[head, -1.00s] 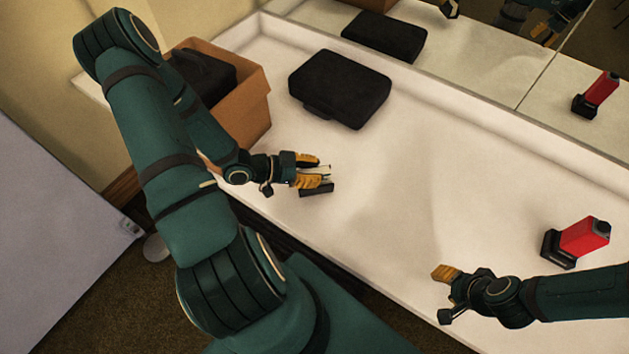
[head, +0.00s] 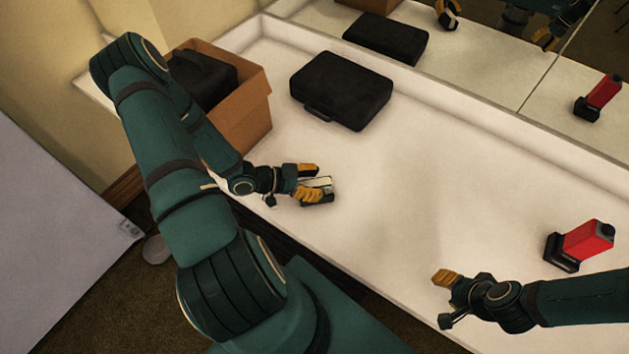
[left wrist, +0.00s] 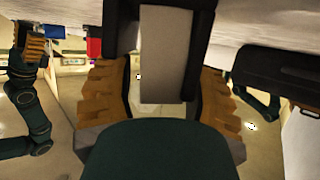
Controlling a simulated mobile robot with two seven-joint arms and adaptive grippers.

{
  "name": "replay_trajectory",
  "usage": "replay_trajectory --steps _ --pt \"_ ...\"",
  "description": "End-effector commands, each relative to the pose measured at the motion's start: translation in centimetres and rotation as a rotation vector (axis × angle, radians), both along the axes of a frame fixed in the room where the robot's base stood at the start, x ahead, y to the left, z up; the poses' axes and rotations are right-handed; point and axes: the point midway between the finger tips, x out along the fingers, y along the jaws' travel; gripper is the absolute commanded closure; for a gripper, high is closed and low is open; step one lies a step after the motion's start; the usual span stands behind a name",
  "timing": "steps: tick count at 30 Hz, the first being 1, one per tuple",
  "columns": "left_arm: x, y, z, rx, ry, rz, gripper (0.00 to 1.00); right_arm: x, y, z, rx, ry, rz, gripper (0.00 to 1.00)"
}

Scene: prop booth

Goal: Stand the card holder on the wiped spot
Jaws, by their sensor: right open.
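The card holder (head: 319,197), dark with a pale card face, is at the near edge of the white counter (head: 390,190). My left gripper (head: 312,181) is around it, one orange finger on each side. In the left wrist view the card holder (left wrist: 166,55) fills the space between the fingers (left wrist: 163,90). A thin gap shows beside the left-hand finger, so I cannot tell whether they press on it. Whether the holder touches the counter is unclear. The wiped spot is not distinct; only faint grey shading shows mid-counter. My right gripper (head: 444,299) is open and empty near the front edge.
A black case (head: 341,90) lies at the back of the counter. An orange-brown box (head: 240,115) with a black case inside is at left. A red-and-black device (head: 582,244) stands at right. A mirror runs behind the counter's raised rim. Mid-counter is clear.

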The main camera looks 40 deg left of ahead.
Motion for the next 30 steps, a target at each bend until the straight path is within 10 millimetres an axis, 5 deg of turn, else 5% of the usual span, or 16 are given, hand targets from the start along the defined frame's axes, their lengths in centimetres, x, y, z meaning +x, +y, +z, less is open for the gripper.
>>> replay_trajectory --steps 8,21,30 --pt "-0.5 0.5 0.5 0.003 0.000 0.001 0.47 0.0 0.0 0.3 0.000 -0.002 -0.001 0.53" --pt "-6.5 5.4 3.7 0.003 0.001 0.002 0.47 0.0 0.0 1.1 0.002 -0.001 -0.001 0.53" --pt "-8.6 7.0 4.7 0.001 0.001 0.000 0.47 0.0 -0.1 1.3 0.002 -0.001 0.000 0.53"
